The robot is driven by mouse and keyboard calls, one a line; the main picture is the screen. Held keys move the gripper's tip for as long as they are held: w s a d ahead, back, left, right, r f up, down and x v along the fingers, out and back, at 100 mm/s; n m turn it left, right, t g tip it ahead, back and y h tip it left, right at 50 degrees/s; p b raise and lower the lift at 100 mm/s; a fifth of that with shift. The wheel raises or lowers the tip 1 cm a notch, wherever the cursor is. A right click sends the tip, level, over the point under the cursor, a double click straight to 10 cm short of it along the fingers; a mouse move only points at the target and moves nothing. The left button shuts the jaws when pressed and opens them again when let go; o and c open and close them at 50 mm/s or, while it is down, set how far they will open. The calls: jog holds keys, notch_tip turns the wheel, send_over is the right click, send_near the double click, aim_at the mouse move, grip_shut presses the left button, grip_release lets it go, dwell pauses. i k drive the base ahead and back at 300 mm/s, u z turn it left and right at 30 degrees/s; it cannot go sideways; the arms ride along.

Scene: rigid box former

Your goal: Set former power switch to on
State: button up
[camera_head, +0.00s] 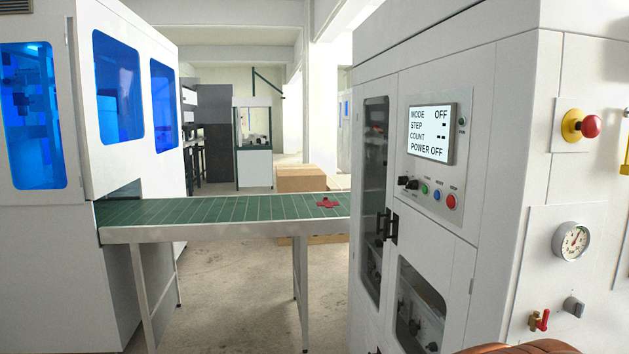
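The former (490,130) is a tall white cabinet on the right. Its display (431,133) reads "MODE OFF", "STEP -", "COUNT --" and "POWER OFF". Below the display are black knobs (408,183), then a green button (425,188), a blue button (437,194) and a red button (451,201). On the right side face is a grey rotary knob (573,306) beside a red-handled valve (540,320). Labels are too small to read, so I cannot tell which control is the power switch. My gripper is not in view.
A red emergency button (590,126) on a yellow base and a round gauge (571,241) are on the side face. A green conveyor (220,207) with a red piece (328,203) runs left to a white machine (130,100). Cardboard boxes (300,178) stand behind it.

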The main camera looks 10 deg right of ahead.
aim_at(402, 180)
jog(key=u, duration=0.7)
jog(key=i, duration=1.4)
jog(key=u, duration=0.2)
